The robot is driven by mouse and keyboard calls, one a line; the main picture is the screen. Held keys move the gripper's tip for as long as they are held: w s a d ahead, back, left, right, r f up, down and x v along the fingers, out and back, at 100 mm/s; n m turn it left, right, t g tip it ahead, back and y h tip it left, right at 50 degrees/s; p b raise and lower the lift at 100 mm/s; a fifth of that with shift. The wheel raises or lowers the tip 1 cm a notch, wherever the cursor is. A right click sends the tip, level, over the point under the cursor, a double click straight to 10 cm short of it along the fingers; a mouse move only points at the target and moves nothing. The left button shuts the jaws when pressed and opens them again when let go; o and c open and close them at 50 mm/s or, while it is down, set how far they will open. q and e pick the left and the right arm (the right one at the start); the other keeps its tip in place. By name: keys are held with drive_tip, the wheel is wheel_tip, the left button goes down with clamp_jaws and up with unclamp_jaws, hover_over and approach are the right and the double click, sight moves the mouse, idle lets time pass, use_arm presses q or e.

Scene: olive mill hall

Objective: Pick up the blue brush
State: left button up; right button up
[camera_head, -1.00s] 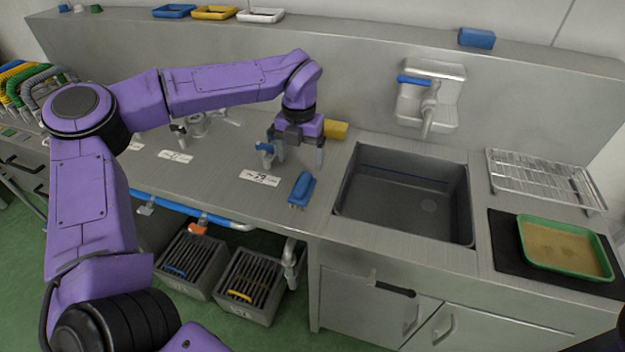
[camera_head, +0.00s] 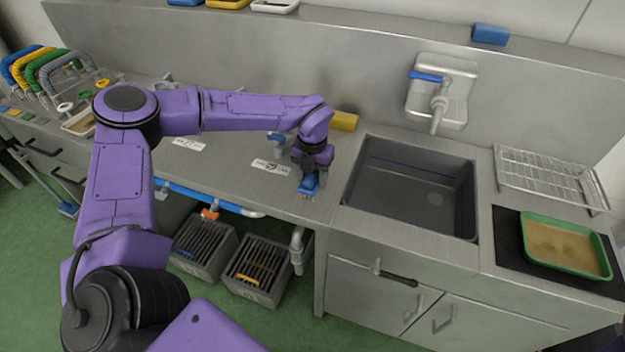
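The blue brush (camera_head: 309,186) lies on the steel counter just left of the sink, its pale bristle end toward the counter's front edge. My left gripper (camera_head: 311,175) is right above it, pointing down, and covers its rear part. The fingers are at the brush, but they are too small and overlapped to tell whether they are shut on it. My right gripper is not in view.
The sink (camera_head: 410,187) is close on the right, with a wall tap (camera_head: 438,100) above it. A yellow block (camera_head: 343,120) lies behind my gripper. A green tray (camera_head: 565,246) and a wire rack (camera_head: 550,178) are at the right.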

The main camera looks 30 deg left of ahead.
use_arm(q)
drive_tip(key=c, duration=0.3)
drive_tip(key=shift+r, duration=0.25)
drive_tip(key=shift+c, duration=0.2)
wheel_tip(320, 180, up, 3)
drive_tip(key=shift+w+f+b, duration=0.1)
drive_tip(key=shift+f+b, duration=0.05)
drive_tip(key=shift+b, duration=0.15)
drive_tip(key=s+r, duration=0.1)
drive_tip(key=s+r+b, duration=0.1)
drive_tip(key=r, duration=0.1)
drive_tip(key=s+r, duration=0.1)
drive_tip(key=s, duration=0.1)
drive_tip(key=shift+d+r, duration=0.2)
drive_tip(key=shift+d, duration=0.15)
drive_tip(key=s+r+b, duration=0.1)
drive_tip(key=s, duration=0.2)
drive_tip(key=s+d+r, duration=0.1)
drive_tip(key=s+r, duration=0.1)
drive_tip(key=s, duration=0.1)
drive_tip(key=s+r+b, duration=0.1)
drive_tip(key=s+r, duration=0.1)
drive_tip(key=s, duration=0.2)
drive_tip(key=shift+d+r+b, duration=0.25)
drive_tip(key=shift+d+b, duration=0.05)
drive_tip(key=shift+d, duration=0.05)
drive_tip(key=o, duration=0.3)
drive_tip(key=shift+f, duration=0.1)
drive_tip(key=shift+c, duration=0.4)
